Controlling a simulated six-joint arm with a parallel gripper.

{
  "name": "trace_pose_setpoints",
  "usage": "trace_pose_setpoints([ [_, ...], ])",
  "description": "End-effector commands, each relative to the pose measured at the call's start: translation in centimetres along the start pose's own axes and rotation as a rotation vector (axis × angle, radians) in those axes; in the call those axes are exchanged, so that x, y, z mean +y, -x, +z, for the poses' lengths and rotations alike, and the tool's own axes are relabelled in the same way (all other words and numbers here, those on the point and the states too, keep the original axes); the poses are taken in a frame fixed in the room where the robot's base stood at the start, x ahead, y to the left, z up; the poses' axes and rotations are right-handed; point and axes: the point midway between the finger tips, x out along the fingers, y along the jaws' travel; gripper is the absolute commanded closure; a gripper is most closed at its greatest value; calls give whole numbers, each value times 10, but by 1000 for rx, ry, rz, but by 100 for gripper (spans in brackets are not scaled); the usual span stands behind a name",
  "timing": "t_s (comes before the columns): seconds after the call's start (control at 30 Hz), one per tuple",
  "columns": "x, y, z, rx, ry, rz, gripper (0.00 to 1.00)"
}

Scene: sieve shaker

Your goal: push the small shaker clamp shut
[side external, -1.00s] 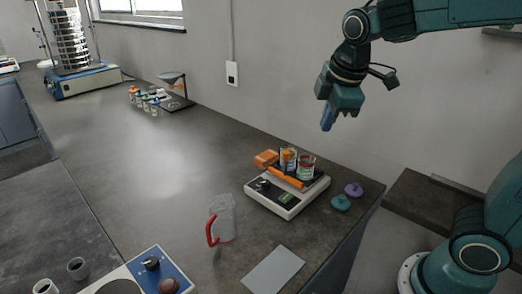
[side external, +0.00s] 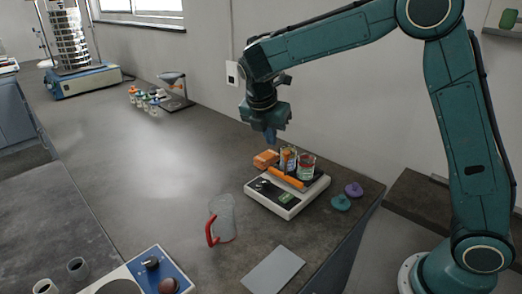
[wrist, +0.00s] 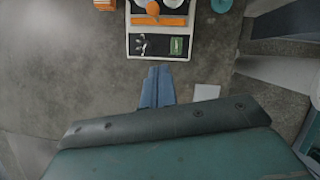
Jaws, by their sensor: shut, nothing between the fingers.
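The small shaker (side external: 279,207) is a white box with a dark front panel and a green display, near the right end of the bench. An orange bar (side external: 287,178), which looks like its clamp, lies across its top in front of two jars (side external: 306,167). The bar also shows in the wrist view (wrist: 159,20). I cannot tell how far the clamp is closed. My gripper (side external: 270,137) is shut and empty, above and behind the shaker in the side view. In the wrist view its blue fingers (wrist: 157,88) appear just below the shaker's front edge, apart from it.
An orange block (side external: 265,159) sits at the shaker's back left. Green (side external: 341,202) and purple (side external: 354,189) knobbed pieces lie to its right. A red-handled jug (side external: 222,218) and grey plate (side external: 273,270) are in front. Bench to the left is mostly clear.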

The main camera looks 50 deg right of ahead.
Motion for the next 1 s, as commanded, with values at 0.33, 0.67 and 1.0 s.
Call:
trace_pose_setpoints([
  [0.33, 0, -5, 0, -1, 4, -2, 100],
  [0.67, 0, -39, 0, -1, 4, -4, 100],
  [1.0, -1, -91, 0, 0, 4, -5, 100],
])
